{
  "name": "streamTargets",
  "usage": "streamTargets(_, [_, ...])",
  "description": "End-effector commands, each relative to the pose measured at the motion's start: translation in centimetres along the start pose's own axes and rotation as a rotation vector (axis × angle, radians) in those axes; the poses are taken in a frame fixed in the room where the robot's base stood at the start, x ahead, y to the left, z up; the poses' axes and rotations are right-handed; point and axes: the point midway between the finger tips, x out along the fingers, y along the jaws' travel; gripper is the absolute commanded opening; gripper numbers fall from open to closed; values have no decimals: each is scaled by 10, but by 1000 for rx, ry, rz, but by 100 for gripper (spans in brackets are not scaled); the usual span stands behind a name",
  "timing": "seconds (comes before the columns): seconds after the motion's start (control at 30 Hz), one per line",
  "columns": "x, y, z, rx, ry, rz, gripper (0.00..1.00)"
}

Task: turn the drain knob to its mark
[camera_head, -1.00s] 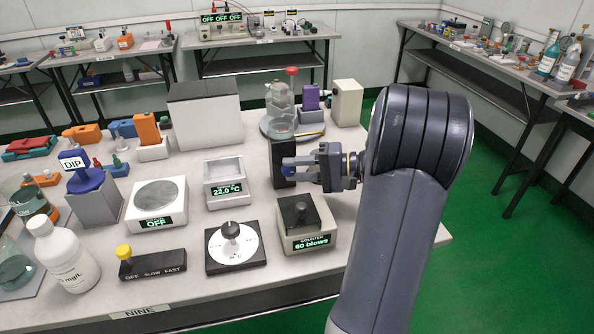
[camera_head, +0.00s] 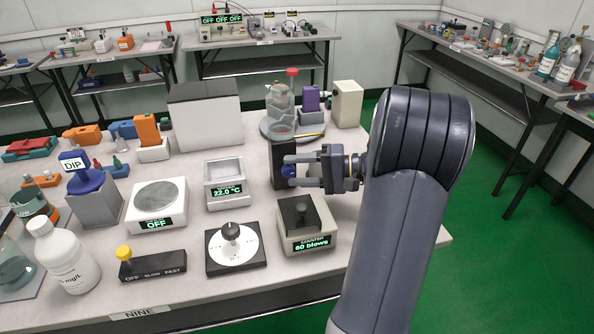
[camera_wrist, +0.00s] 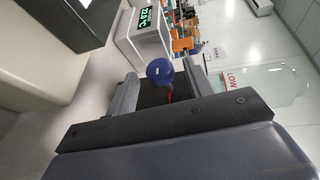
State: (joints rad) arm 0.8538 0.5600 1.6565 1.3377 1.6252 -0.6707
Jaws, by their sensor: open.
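A round blue knob (camera_head: 288,171) sits on the front of an upright black block (camera_head: 283,152), which I take to be the drain knob. In the wrist view the blue knob (camera_wrist: 160,69) shows a small white tick, and a red mark (camera_wrist: 169,95) lies close by, partly hidden. I cannot tell whether tick and mark line up. My gripper (camera_head: 290,170) is open, its fingers above and below the knob and apart from it. The wrist view shows grey fingers on either side of the knob.
A counter box (camera_head: 305,225) stands close below my gripper. A white box reading 22.0 °C (camera_head: 223,170) is left of the black block. Bare tabletop lies to the right.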

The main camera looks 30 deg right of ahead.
Motion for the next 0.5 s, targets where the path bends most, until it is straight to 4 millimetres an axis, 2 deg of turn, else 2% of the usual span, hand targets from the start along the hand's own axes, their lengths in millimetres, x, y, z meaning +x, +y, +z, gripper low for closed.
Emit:
streamTargets(0.3, [-60,-1,-1,0,5,1,50])
streamTargets(0.5, [-91,0,0,1,2,1,50])
